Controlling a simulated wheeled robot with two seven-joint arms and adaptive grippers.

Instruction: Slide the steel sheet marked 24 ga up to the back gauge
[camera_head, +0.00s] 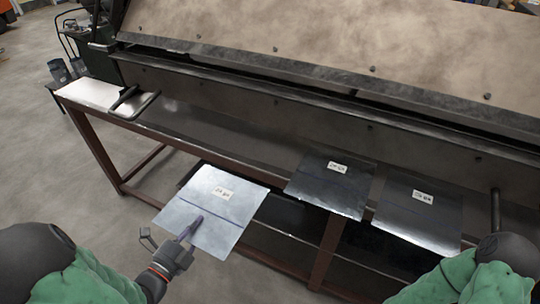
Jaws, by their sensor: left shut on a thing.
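My left gripper (188,232) is shut on this sheet's near edge, one dark finger lying over the top face. Two darker labelled sheets, one in the middle (325,190) and one at the right (420,215), lie apart from it; their labels are hard to read. My right gripper is out of view. I cannot make out the back gauge.
The long machine (330,40) with its broad beam runs across the back, with a dark slot below it. The bench (90,94) has a reddish frame. A black handle (124,97) is at its left end, and a dark post (495,210) stands at the right.

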